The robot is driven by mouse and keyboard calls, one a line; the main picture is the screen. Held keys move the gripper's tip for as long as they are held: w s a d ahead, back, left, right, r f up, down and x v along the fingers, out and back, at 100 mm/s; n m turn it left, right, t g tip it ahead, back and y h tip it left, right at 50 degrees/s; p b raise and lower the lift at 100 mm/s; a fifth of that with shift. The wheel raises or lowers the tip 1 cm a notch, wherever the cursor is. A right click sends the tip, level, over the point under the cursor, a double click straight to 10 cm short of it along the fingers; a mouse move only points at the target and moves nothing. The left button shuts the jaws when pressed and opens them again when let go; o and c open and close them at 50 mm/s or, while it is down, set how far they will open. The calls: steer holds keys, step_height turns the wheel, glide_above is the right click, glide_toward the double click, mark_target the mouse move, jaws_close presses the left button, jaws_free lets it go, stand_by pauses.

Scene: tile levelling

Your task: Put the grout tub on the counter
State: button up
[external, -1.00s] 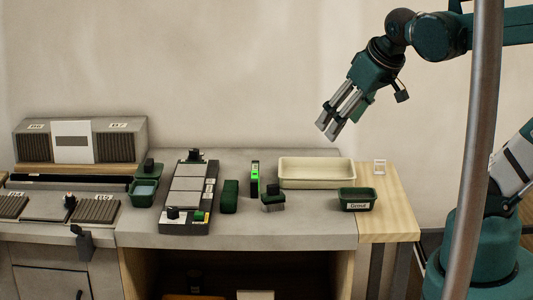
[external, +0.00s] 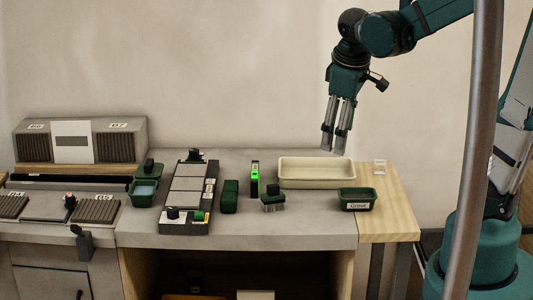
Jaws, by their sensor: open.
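The grout tub (external: 357,200) is a small dark green open tub with a white "Grout" label on its front. It stands upright at the right end of the grey counter (external: 300,231), by the seam with a pale wooden board. My gripper (external: 336,152) is open and empty. It points down in the air, above the back right of the counter, higher than the tub and a little left of it in the picture. It touches nothing that I can see.
A cream tray (external: 330,185) lies behind the tub, below my gripper. A black-and-green block (external: 272,202), a bright green device (external: 255,178) and a dark green case (external: 230,197) stand further left. The pale wooden board (external: 400,220) is mostly clear. A metal pole (external: 478,150) crosses the right foreground.

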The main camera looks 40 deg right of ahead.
mark_target(357, 196)
steer(key=w+d+f+n+g, duration=0.2)
steer(key=d+f+g, duration=0.1)
steer(key=f, duration=0.4)
steer(key=w+d+f+n+g+h, duration=0.1)
steer(key=w+d+f+n+g, duration=0.1)
steer(key=d+f, duration=0.4)
steer(key=shift+w+d+f+n+g+h+b, duration=0.25)
steer(key=shift+f+n+g+b, duration=0.2)
steer(key=shift+f, duration=0.4)
steer(key=shift+s, duration=0.1)
steer(key=shift+x, duration=1.3)
steer(key=shift+f, duration=0.1)
steer(key=shift+b+x, duration=0.4)
steer(key=shift+x, duration=2.15)
steer(key=shift+d, duration=0.1)
steer(key=shift+f+b, duration=0.2)
steer(key=shift+b, duration=0.15)
